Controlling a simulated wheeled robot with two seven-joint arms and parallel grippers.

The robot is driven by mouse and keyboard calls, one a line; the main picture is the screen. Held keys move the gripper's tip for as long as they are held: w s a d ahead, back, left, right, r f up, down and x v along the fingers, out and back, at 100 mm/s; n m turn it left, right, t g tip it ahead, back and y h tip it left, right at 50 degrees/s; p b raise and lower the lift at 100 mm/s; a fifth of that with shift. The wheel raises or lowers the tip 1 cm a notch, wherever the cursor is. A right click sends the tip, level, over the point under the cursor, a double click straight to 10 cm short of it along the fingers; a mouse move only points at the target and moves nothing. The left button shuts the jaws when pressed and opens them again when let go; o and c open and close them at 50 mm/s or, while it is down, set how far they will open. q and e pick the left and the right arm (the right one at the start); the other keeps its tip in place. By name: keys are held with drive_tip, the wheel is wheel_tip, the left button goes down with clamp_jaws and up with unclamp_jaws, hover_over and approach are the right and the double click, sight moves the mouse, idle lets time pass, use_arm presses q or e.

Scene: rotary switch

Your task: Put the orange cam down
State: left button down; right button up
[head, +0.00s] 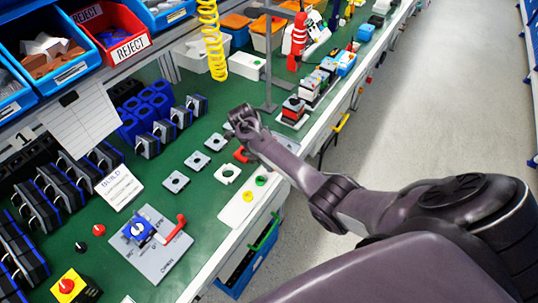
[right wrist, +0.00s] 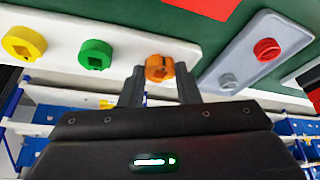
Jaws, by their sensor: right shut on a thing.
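The orange cam (right wrist: 159,68) shows in the right wrist view between the two fingers of my right gripper (right wrist: 160,88), which is shut on it. It is at the white plate (right wrist: 55,35), in line with a green cam (right wrist: 95,53) and a yellow cam (right wrist: 23,43). I cannot tell whether it touches the plate. In the head view my right arm hides the orange cam and the gripper fingers; the white plate (head: 237,211) shows with its green cam (head: 261,181) and yellow cam (head: 248,195). My left gripper is not in view.
A pale grey plate (right wrist: 240,65) with a red knob (right wrist: 267,48) and a grey knob (right wrist: 228,80) lies beside the white plate. A switch panel (head: 150,262) with a red lever and several grey square parts (head: 197,160) lie on the green bench.

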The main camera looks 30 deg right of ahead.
drive_tip(key=shift+f, duration=0.15)
drive_tip(key=o, duration=0.7)
drive_tip(key=shift+c, duration=0.2)
drive_tip(key=b+v, duration=0.1)
drive_tip(key=v, duration=0.5)
drive_tip(key=shift+w, duration=0.15)
drive_tip(key=p+v, duration=0.2)
drive_tip(key=v, duration=0.4)
